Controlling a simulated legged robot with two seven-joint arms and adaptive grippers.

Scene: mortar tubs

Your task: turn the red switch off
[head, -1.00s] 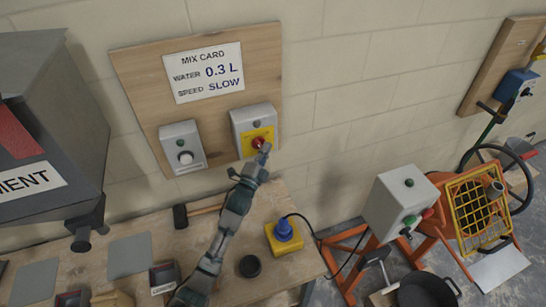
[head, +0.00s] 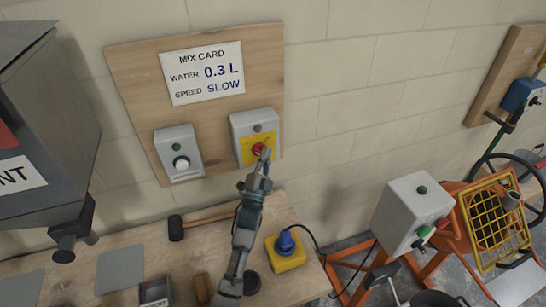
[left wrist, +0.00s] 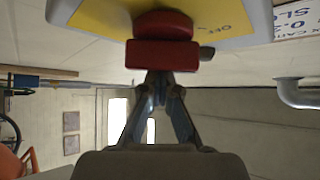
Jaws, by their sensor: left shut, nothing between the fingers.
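The red switch (head: 259,149) is a red knob on a yellow plate (head: 249,150), on a grey box (head: 242,124) fixed to the wooden wall board. The lamp above it looks dark. My left gripper (head: 265,154) is shut and empty, its tips at the knob's lower right side. In the left wrist view the red switch (left wrist: 162,54) shows as a red bar just past the closed tips of the left gripper (left wrist: 161,77). "OFF" is printed on the plate beside it. Whether the tips touch the knob I cannot tell. My right gripper is not in view.
A second grey box (head: 179,154) with a white knob and green lamp is left of the switch. The mix card (head: 202,73) is above. The bench below holds a mallet (head: 176,229) and a blue-and-yellow plug (head: 286,247). A grey control box (head: 409,211) stands right.

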